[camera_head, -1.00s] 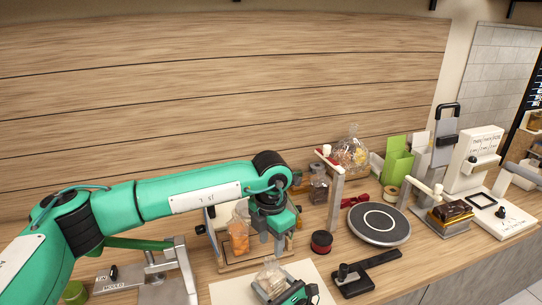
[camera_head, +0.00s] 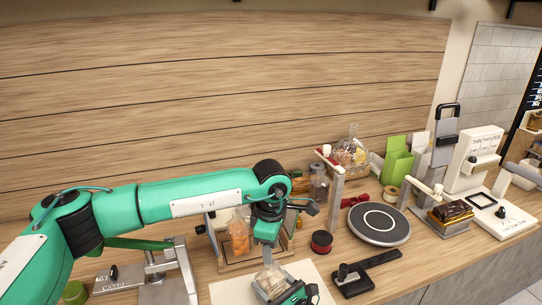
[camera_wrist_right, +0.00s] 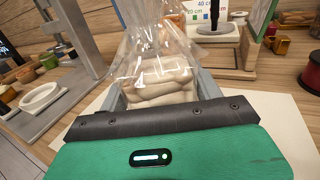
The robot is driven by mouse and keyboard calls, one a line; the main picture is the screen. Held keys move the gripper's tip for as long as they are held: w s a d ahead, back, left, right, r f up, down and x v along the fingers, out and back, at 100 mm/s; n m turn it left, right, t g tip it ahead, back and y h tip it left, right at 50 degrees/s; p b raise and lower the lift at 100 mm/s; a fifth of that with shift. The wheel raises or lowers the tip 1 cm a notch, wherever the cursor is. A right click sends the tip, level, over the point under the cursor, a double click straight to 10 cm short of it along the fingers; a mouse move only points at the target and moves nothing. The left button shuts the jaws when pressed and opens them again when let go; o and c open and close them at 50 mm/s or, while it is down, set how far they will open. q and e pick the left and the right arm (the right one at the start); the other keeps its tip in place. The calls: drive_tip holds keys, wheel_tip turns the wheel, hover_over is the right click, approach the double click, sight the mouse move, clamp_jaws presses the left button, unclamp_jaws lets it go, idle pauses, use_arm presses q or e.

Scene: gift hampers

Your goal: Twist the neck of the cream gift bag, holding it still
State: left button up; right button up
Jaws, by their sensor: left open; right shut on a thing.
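The cream gift bag (camera_head: 268,281) is a clear bag with cream-coloured contents, upright on the white sheet at the front. In the right wrist view the bag (camera_wrist_right: 162,82) fills the centre, its clear gathered neck rising out of the top edge. My right gripper (camera_head: 283,295) comes from below in the head view and is shut on the bag's lower body, a grey finger on each side. My left gripper (camera_head: 267,259) is open directly above the bag, pointing down at its neck. Whether its fingers touch the neck is hidden.
Behind my left gripper stands a wooden stand with a bag of orange contents (camera_head: 239,238). To the right are a red spool (camera_head: 321,241), a black tool (camera_head: 365,273) and a round turntable (camera_head: 379,223). A metal fixture (camera_head: 165,275) is at left. The white sheet (camera_head: 228,293) is bare on its left.

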use_arm(q)
drive_tip(key=shift+f+m, duration=0.15)
drive_tip(key=shift+m, duration=0.85)
hover_over(273, 282)
drive_tip(key=w, duration=0.2)
drive_tip(key=shift+w+a+f, duration=0.1)
drive_tip(key=shift+a+f, duration=0.05)
drive_tip(key=shift+f, duration=1)
drive_tip(key=shift+w+a+f, duration=0.1)
drive_tip(key=shift+f, duration=1)
drive_tip(key=c, duration=0.7)
drive_tip(key=shift+c, duration=0.2)
drive_tip(key=n, duration=0.3)
drive_tip(key=shift+n, duration=0.4)
